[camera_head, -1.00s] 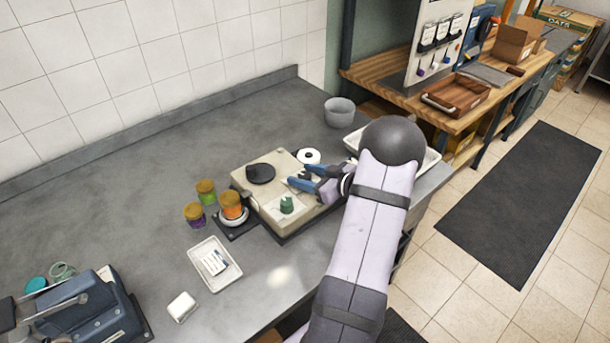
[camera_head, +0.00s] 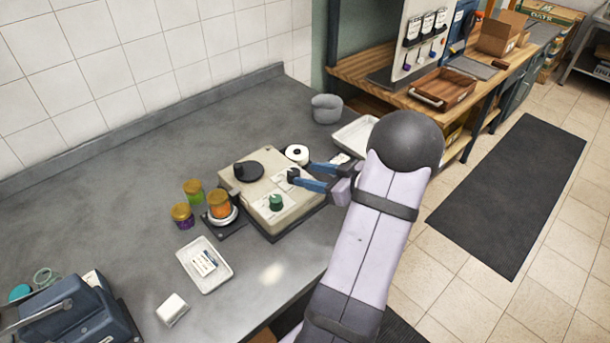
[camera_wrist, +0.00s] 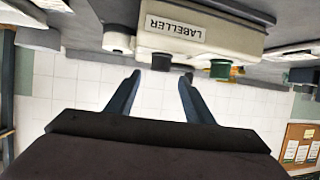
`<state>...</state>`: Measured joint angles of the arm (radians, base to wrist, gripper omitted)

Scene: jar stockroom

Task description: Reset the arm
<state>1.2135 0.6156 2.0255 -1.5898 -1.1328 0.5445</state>
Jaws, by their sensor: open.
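My gripper (camera_head: 300,176) is open and empty, with its two blue fingers apart. In the head view it is over the right side of the beige labeller (camera_head: 288,221). In the wrist view my gripper (camera_wrist: 155,85) points toward the tiled wall, with the labeller (camera_wrist: 225,32) and its name plate at the top of the picture.
An orange jar (camera_head: 219,204) stands on a round pad beside the labeller, with a green jar (camera_head: 193,191) and a purple jar (camera_head: 182,216) to its left. A white tray (camera_head: 216,284) lies in front. A grey bin (camera_head: 326,108) stands behind. The left rear counter is clear.

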